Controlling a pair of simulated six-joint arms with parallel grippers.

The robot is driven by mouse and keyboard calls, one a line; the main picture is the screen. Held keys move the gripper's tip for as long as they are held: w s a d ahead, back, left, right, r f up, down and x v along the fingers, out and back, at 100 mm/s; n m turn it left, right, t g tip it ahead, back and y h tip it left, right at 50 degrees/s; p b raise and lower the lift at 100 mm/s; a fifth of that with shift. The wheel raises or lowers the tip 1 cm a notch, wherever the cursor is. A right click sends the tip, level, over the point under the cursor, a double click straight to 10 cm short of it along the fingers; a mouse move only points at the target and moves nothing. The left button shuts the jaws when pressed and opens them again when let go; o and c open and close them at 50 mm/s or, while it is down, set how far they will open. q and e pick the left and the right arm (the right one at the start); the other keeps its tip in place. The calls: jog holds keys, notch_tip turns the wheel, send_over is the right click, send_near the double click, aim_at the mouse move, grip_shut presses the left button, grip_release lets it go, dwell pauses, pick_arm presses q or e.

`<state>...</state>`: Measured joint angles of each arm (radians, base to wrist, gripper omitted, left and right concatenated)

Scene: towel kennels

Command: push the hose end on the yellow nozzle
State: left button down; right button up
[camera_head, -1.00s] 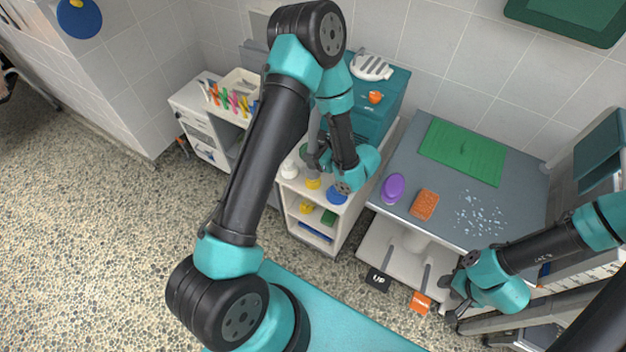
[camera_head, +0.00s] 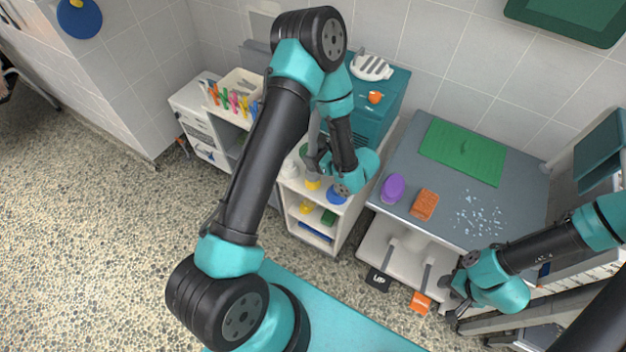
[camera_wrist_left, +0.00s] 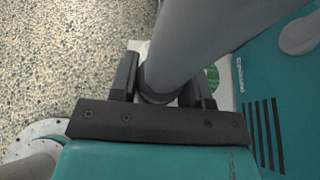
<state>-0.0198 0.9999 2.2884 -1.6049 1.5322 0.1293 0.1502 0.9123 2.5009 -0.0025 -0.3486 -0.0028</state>
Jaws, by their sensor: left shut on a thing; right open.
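My left gripper (camera_head: 318,163) is above the top of the small white cabinet. In the left wrist view it is shut on a thick grey hose (camera_wrist_left: 205,45), which stands between the two fingers. In the head view part of the grey hose (camera_head: 314,128) shows above the gripper, beside my arm. The yellow nozzle (camera_head: 313,184) is on the cabinet top, just below the gripper. The hose's lower end is hidden, so I cannot tell whether it touches the nozzle. My right gripper (camera_head: 453,304) is open and empty, low in front of the grey table.
A blue round object (camera_head: 337,196) is beside the nozzle on the white cabinet (camera_head: 341,229). A teal box (camera_head: 385,118) stands behind. The grey table (camera_head: 450,181) holds a purple oval, an orange sponge and a green mat. Colourful pegs (camera_head: 231,98) stand at the left.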

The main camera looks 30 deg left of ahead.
pick_arm(q)
jog(key=shift+f, duration=0.4)
dwell(1.3)
jog(key=shift+r, duration=0.1)
